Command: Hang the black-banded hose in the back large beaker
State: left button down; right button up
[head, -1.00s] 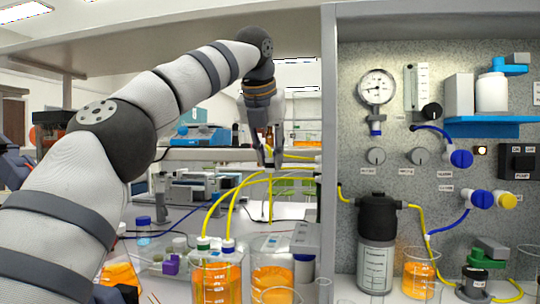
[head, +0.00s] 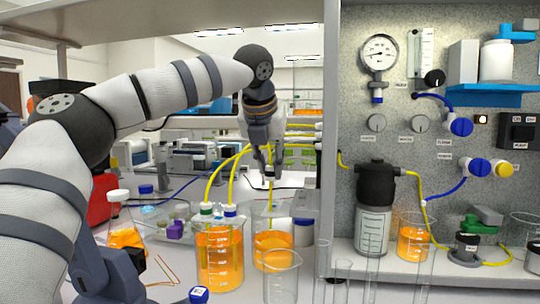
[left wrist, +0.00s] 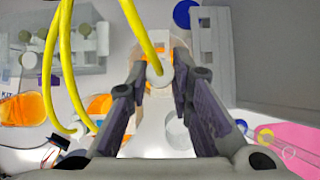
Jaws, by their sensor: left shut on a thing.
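My left gripper (head: 268,176) is shut on the black-banded hose (head: 270,197), a yellow tube with a dark band at the fingertips. Below is the back large beaker (head: 273,249), clear glass with orange liquid. The hose's lower part hangs roughly upright and overlaps the beaker's mouth in the head view; how deep its tip sits is hard to tell. My right gripper is not in view.
A large beaker (head: 220,262) of orange liquid with two yellow hoses stands close at front left. Empty glassware (head: 282,280) stands in front. The rig panel's edge (head: 327,140) rises close on the right. A tray (head: 165,218) lies left.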

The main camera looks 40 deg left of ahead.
aim_at(270, 197)
pick_arm(q)
jog(key=shift+f, duration=3.6)
jog(key=c, duration=1.3)
grip_release()
jog(key=shift+c, duration=0.2)
jog(key=v, duration=1.2)
jog(key=shift+f, duration=0.15)
